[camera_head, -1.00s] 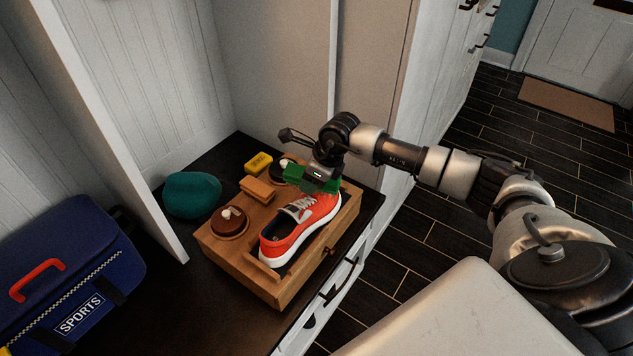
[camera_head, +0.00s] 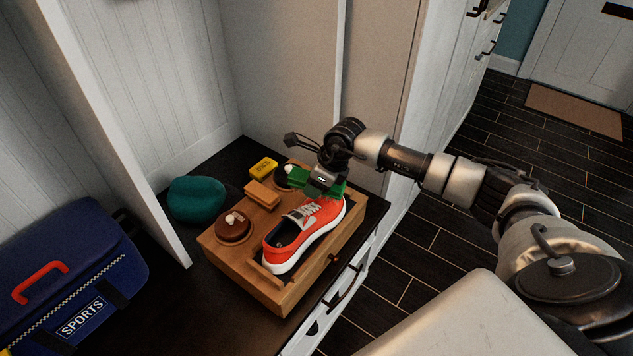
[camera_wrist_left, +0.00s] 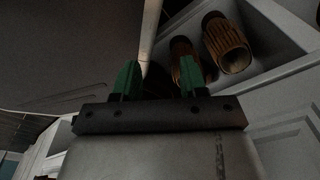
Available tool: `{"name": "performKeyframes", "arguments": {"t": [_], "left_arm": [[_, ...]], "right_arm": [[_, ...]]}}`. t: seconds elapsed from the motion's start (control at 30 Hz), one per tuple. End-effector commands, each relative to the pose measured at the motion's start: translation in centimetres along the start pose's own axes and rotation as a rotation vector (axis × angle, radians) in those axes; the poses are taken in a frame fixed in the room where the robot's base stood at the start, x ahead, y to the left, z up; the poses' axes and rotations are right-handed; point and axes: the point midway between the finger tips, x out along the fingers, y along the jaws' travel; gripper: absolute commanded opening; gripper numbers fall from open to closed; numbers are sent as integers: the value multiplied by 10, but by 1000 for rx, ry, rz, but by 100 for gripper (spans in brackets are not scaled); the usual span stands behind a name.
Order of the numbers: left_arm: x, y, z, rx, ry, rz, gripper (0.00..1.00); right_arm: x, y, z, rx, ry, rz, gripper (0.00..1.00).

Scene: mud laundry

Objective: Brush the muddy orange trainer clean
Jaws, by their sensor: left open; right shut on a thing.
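The orange trainer (camera_head: 312,232) with a white sole and grey laces lies in the wooden shoe-care box (camera_head: 262,283) in the head view. Its toe end is at the back, partly hidden by my right gripper. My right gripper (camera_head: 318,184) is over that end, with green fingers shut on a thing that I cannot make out. I cannot tell whether it touches the trainer. No mud shows clearly at this size. My left gripper (camera_wrist_left: 156,78) shows only in the left wrist view, with its two green fingers apart and nothing between them.
On the box are a brown round tin (camera_head: 233,227), an orange block (camera_head: 262,194) and a dark tin (camera_head: 284,176). A yellow block (camera_head: 263,168), teal hat (camera_head: 196,199) and blue sports bag (camera_head: 66,270) are nearby. The left wrist view shows brown ribbed items (camera_wrist_left: 227,45) on a shelf.

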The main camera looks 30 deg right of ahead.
Motion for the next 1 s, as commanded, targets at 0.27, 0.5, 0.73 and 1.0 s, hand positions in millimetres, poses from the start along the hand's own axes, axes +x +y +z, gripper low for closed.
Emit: {"name": "performKeyframes", "arguments": {"t": [0.27, 0.5, 0.73, 1.0], "left_arm": [[-4, 1, -7, 1, 16, 1, 43], [-3, 4, -35, 1, 86, 6, 43], [3, 4, -20, 4, 77, 6, 43], [7, 3, -10, 4, 67, 4, 43]], "right_arm": [[-1, 0, -2, 0, 0, 0, 21], [-6, 4, -15, 1, 2, 0, 21], [-11, 8, -28, 1, 2, 0, 21], [-13, 10, -33, 0, 0, 0, 21]]}}
